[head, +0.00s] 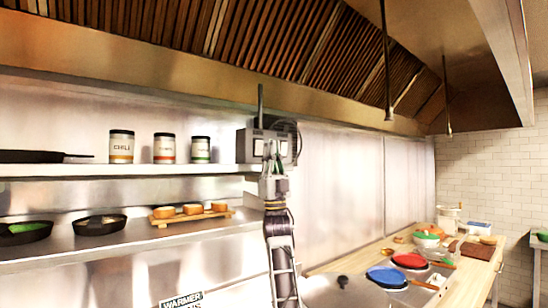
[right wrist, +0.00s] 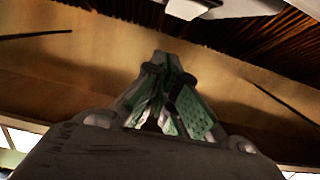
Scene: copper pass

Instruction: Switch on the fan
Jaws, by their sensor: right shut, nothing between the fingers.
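My right arm rises upright in the middle of the head view. Its gripper (head: 271,152) points up and is shut and empty, in front of a grey box-like device (head: 284,147) at the end of the upper shelf. The gripper hides part of this device. A dark upright rod and a dark rounded shape stand at the device's top; I cannot tell whether it is the fan. In the right wrist view the closed fingers (right wrist: 161,62) point towards the metal hood (right wrist: 80,65). No switch shows clearly. My left gripper is not in view.
The slatted hood (head: 255,35) runs overhead, with thin rods (head: 387,60) hanging from it. The upper shelf (head: 120,170) holds labelled jars and a dark pan. Pans and a board of bread stand below. A wooden counter (head: 470,268) with coloured lids and bowls is at the right.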

